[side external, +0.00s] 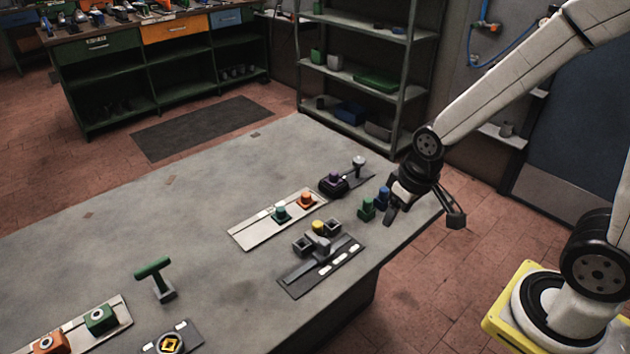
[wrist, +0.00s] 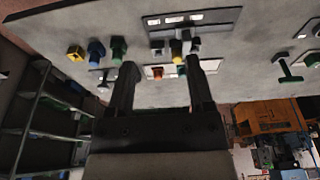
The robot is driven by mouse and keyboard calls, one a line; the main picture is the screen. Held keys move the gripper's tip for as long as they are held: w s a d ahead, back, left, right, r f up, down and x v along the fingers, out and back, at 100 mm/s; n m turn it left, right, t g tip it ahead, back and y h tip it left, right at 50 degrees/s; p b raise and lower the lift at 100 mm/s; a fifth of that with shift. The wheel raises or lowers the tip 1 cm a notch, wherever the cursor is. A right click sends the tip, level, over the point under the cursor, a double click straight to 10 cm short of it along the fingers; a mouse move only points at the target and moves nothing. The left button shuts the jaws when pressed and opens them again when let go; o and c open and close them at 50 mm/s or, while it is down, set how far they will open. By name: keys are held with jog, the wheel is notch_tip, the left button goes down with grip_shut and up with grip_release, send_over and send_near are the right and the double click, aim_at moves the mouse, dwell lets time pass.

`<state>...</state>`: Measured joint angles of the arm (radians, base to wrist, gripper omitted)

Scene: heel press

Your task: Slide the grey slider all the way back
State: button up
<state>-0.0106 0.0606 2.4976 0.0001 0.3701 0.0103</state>
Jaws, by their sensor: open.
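The grey slider (side external: 321,246) sits on a dark flat plate (side external: 300,285) with several white marks, near the front edge of the grey table. It stands toward the back-left side of that plate, close to two small grey blocks. In the wrist view the dark plate (wrist: 224,17) shows at the top, with the grey slider (wrist: 195,45) seen small beyond a fingertip. My gripper (side external: 424,214) is open and empty, right of the plate and apart from the slider, at the table's right edge. In the wrist view both fingers of my gripper (wrist: 160,65) are spread.
Green (side external: 367,208) and blue (side external: 382,196) pieces stand close to my gripper. A pale plate (side external: 251,234) holds teal and orange knobs. A green T-handle (side external: 154,270) stands at left. The table's middle-left is clear.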

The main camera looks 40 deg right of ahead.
jog(key=w+a+f+g, duration=0.1)
jog(key=w+a+f, duration=0.15)
jog(key=w, duration=0.55)
jog(key=g, duration=0.1)
send_over(324, 242)
notch_tip(324, 242, down, 7)
jog(key=shift+f, duration=0.15)
jog(key=shift+f, duration=0.1)
jog(key=shift+f, duration=3.8)
grip_shut()
